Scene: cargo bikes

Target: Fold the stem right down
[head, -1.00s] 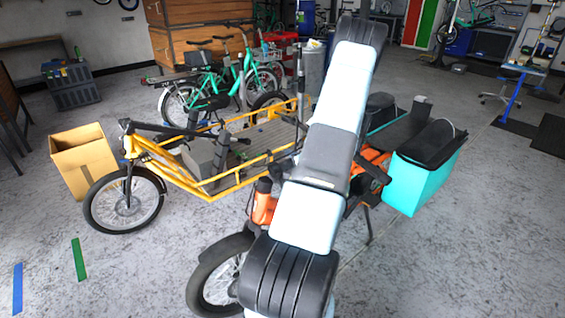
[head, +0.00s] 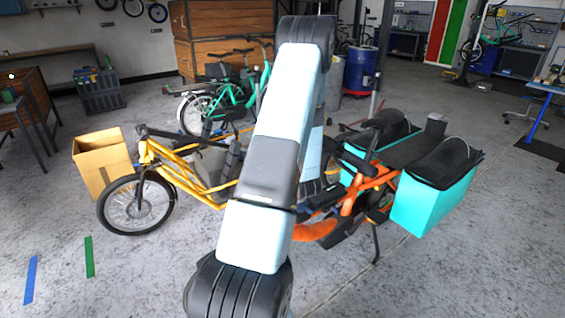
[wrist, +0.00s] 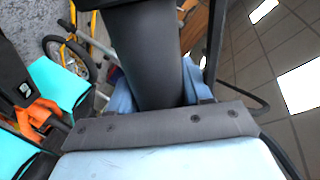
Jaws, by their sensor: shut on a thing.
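The orange cargo bike (head: 385,183) stands right of centre in the head view, with its front end hidden behind my arm. In the wrist view a thick dark post, which looks like the stem (wrist: 152,50), runs from the top edge down between my fingers. My gripper (wrist: 158,98) is shut on it, with a blue finger showing on each side. The stem's lower end and hinge cannot be made out. In the head view my gripper and the stem are hidden behind my arm.
Teal panniers (head: 430,201) sit on the orange bike's rear. A thin dark cable (wrist: 262,103) loops right of the stem. A yellow cargo bike (head: 150,165) and a cardboard box (head: 101,163) stand to the left.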

